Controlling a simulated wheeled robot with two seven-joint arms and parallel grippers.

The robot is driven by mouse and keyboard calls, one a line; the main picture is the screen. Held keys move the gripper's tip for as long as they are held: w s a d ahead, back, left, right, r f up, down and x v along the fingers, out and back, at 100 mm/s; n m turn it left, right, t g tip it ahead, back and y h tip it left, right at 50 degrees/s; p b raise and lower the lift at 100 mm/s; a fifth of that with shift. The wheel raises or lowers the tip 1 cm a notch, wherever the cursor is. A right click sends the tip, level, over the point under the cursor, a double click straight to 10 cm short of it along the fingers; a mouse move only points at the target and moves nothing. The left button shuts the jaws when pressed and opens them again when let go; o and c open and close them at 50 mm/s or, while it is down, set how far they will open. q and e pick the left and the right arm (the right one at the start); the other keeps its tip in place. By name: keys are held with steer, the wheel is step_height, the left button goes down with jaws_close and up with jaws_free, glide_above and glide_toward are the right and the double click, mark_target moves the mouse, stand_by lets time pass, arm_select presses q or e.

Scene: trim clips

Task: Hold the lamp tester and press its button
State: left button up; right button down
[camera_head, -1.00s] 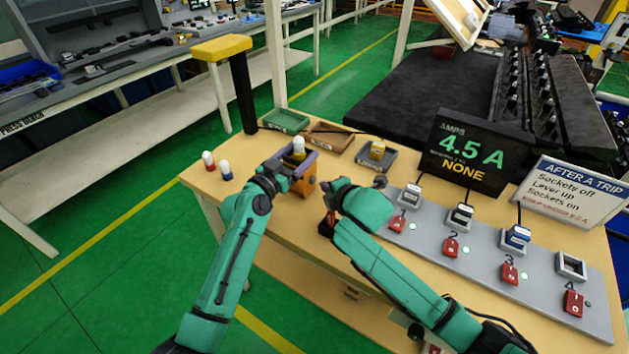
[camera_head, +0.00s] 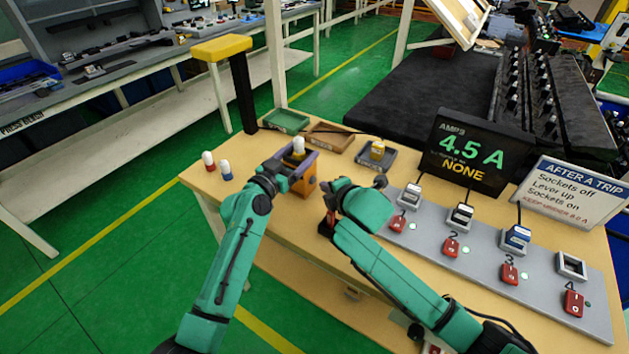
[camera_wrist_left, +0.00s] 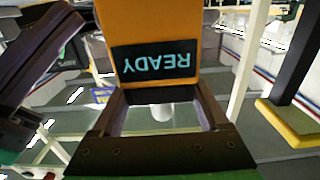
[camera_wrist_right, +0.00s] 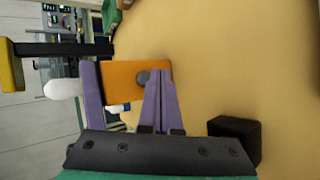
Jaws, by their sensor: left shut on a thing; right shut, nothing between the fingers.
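The lamp tester (camera_head: 306,186) is an orange box above the near table edge, with a white lamp (camera_head: 298,146) at its top. Its dark screen (camera_wrist_left: 155,62) reads READY, upside down in the left wrist view. My left gripper (camera_wrist_left: 158,97) is shut on the tester, its purple fingers around the body. In the right wrist view, a round dark button (camera_wrist_right: 143,77) shows on the tester's orange face (camera_wrist_right: 120,80). My right gripper (camera_wrist_right: 160,74) is shut and empty, its fingertips right at the button and partly overlapping it. I cannot tell whether they touch or press it.
A red-capped lamp (camera_head: 208,161) and a blue-based lamp (camera_head: 226,170) stand at the table's left. Green (camera_head: 286,121), brown (camera_head: 330,136) and grey (camera_head: 375,160) trays lie behind. A socket board (camera_head: 480,250) fills the right side. A small black block (camera_wrist_right: 235,138) sits near my right gripper.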

steer(key=shift+w+a, duration=0.1)
stand_by(0.7)
steer(key=shift+w+a, duration=0.15)
steer(key=shift+a, duration=0.1)
steer(key=shift+w+a, duration=0.3)
steer(key=shift+a, duration=0.15)
stand_by(0.9)
steer(key=shift+d, duration=0.15)
steer(key=shift+s+d, duration=0.55)
steer(key=shift+d, duration=0.1)
steer(key=shift+s+d, duration=0.75)
steer(key=shift+d, duration=0.3)
steer(key=shift+s+d, duration=0.7)
steer(key=shift+d, duration=0.3)
